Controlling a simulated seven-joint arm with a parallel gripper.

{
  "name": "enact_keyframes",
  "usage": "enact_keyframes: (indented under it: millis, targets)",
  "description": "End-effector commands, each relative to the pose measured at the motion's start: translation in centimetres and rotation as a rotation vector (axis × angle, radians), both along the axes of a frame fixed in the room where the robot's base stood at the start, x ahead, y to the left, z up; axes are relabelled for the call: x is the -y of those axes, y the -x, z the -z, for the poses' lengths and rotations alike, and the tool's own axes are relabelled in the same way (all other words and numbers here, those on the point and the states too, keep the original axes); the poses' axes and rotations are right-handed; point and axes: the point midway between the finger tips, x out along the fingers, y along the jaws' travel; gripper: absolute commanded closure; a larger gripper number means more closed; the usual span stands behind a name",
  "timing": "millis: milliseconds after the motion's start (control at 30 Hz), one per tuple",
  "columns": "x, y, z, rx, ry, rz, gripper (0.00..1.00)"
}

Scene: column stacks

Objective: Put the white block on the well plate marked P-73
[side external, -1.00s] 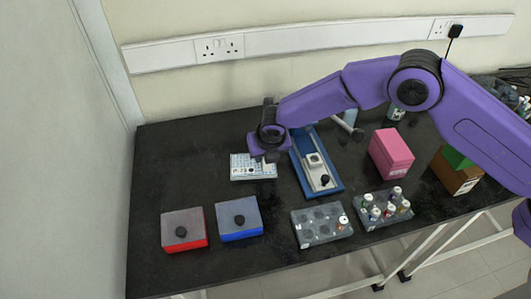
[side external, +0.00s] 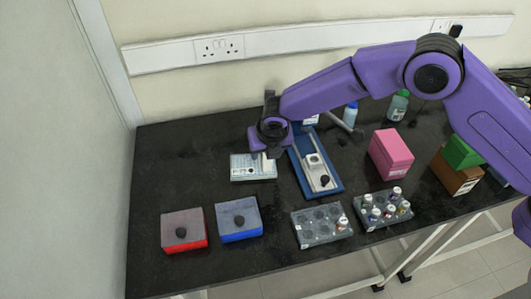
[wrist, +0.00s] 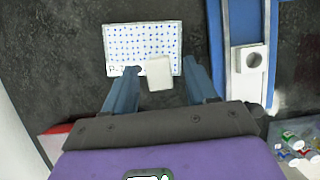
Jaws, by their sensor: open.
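The white block (wrist: 159,73) is between the two spread fingers of my gripper (wrist: 160,67) in the wrist view, with dark gaps beside it. My gripper is open. The block overlaps the lower edge of the well plate (wrist: 145,35), right of its middle, and appears to stand on it. The plate is white with rows of blue wells; its printed label is partly readable as P-73 in the side view, where the plate (side external: 240,172) lies flat on the dark bench. There my gripper (side external: 268,155) is just above the plate's right part, largely hiding the block.
A blue tray-like device (side external: 330,188) stands close right of the plate. A red box (side external: 184,243) and a blue box (side external: 241,234) are in front. Two grey racks (side external: 320,240) with vials and a pink box (side external: 392,153) stand to the right. The bench's left is clear.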

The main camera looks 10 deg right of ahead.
Motion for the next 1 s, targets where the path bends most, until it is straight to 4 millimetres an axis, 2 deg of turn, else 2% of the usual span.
enact_keyframes:
  millis: [33, 200, 400, 600, 867, 1000]
  targets:
    - [-0.1, 0.4, -1.2, 0.003, -0.003, -0.001, 0.43]
    - [-0.1, 1.6, -4.1, 0.003, -0.003, -0.001, 0.43]
    - [-0.1, 2.7, -6.7, 0.001, -0.001, -0.002, 0.43]
    - [-0.1, 3.2, -7.8, 0.001, 0.000, -0.002, 0.43]
    - [0.0, 3.3, -7.9, -0.001, -0.001, 0.003, 0.43]
    - [1.3, 4.1, -9.0, -0.014, -0.035, 0.082, 0.43]
